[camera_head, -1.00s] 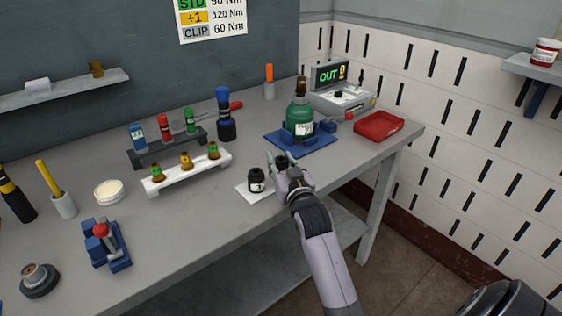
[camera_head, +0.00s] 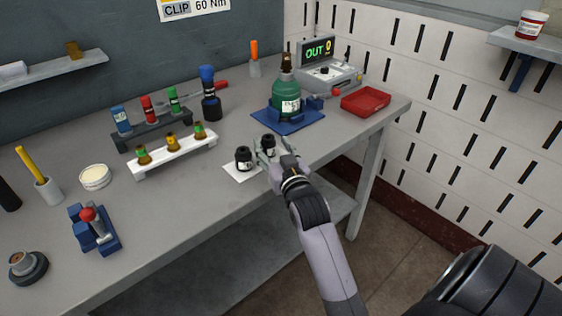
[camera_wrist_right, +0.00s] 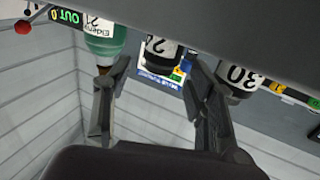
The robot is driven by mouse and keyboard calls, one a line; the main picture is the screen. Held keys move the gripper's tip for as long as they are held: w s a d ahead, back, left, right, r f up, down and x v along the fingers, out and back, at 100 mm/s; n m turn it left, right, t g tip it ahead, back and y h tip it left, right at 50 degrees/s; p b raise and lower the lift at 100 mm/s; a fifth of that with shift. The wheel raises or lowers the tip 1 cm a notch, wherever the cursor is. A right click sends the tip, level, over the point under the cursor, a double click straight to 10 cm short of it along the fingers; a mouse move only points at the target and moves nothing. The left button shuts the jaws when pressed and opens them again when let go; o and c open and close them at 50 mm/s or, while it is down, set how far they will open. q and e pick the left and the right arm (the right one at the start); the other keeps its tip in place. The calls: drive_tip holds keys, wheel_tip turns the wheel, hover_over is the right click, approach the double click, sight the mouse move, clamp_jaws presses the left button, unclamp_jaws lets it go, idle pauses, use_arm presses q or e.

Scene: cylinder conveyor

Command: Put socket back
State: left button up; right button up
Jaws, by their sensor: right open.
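A black socket with a white label, reading 24 in the right wrist view (camera_wrist_right: 160,50), stands on the bench (camera_head: 268,146) at the far right end of the white sheet. My right gripper (camera_head: 270,155) is open, its fingers on either side of this socket in the head view; in the wrist view (camera_wrist_right: 157,75) there are gaps beside the socket. A second black socket (camera_head: 243,159), labelled 30 in the wrist view (camera_wrist_right: 238,83), stands on the white sheet (camera_head: 240,173), left of the gripper. My left gripper is not in view.
A green bottle (camera_head: 287,103) on a blue mat (camera_head: 270,119) stands behind the gripper. A white rack (camera_head: 172,160) and a dark rack (camera_head: 154,138) hold small pieces at the left. A red tray (camera_head: 366,101) is at the right.

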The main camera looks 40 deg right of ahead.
drive_tip(key=v, duration=0.8)
idle(0.4)
